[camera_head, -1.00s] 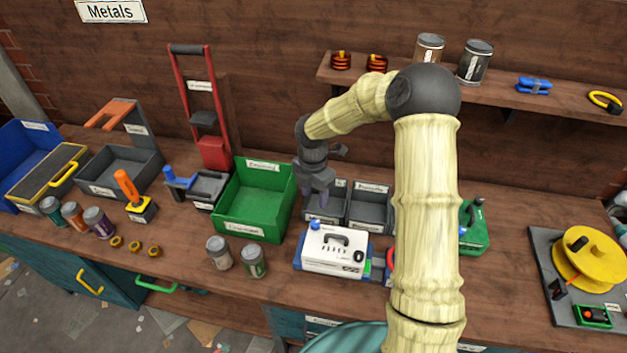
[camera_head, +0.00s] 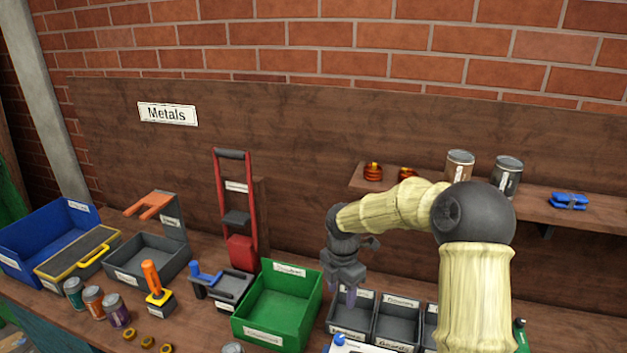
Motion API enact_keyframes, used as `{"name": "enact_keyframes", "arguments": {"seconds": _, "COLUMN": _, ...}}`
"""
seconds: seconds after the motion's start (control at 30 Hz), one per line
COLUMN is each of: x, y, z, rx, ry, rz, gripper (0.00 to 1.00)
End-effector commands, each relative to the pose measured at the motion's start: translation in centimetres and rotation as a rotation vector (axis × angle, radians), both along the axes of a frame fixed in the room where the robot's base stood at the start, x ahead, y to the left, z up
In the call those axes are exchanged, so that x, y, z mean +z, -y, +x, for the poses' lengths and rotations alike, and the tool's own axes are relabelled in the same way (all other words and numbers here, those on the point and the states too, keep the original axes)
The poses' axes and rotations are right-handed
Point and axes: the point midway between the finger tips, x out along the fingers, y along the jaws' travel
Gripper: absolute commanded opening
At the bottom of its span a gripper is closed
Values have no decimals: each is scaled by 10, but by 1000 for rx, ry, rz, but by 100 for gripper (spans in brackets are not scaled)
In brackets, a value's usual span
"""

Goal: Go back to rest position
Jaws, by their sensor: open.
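My gripper (camera_head: 345,290) hangs at the end of my bent arm, pointing down. It is open, and I see nothing between its fingers. It is over the left grey bin (camera_head: 352,330), just right of the green bin (camera_head: 277,335). I cannot tell its exact height above the bin.
A row of grey bins continues right to another bin (camera_head: 398,333), partly behind my arm. A shelf (camera_head: 590,208) with cans and coils is on the back wall. A blue crate (camera_head: 40,240) stands at far left.

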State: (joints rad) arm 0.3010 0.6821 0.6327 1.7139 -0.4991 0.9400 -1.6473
Motion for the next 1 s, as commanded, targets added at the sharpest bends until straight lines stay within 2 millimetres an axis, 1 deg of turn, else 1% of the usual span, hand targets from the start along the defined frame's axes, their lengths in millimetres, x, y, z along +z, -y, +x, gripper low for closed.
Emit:
{"name": "enact_keyframes", "arguments": {"seconds": 0.07, "x": 2, "y": 0, "z": -9, "rx": -64, "ry": 5, "rz": -8, "gripper": 50}}
{"name": "enact_keyframes", "arguments": {"seconds": 0.17, "x": 6, "y": 2, "z": -26, "rx": -213, "ry": 18, "rz": -19, "gripper": 50}}
{"name": "enact_keyframes", "arguments": {"seconds": 0.27, "x": 10, "y": 6, "z": -48, "rx": -425, "ry": 38, "rz": -26, "gripper": 50}}
{"name": "enact_keyframes", "arguments": {"seconds": 0.57, "x": 24, "y": 27, "z": -118, "rx": -1143, "ry": 118, "rz": 13, "gripper": 50}}
{"name": "enact_keyframes", "arguments": {"seconds": 0.8, "x": 34, "y": 46, "z": -174, "rx": -1757, "ry": 168, "rz": 126, "gripper": 50}}
{"name": "enact_keyframes", "arguments": {"seconds": 0.9, "x": 36, "y": 53, "z": -194, "rx": -1981, "ry": 172, "rz": 184, "gripper": 50}}
{"name": "enact_keyframes", "arguments": {"seconds": 1.0, "x": 37, "y": 56, "z": -206, "rx": -2125, "ry": 169, "rz": 225, "gripper": 50}}
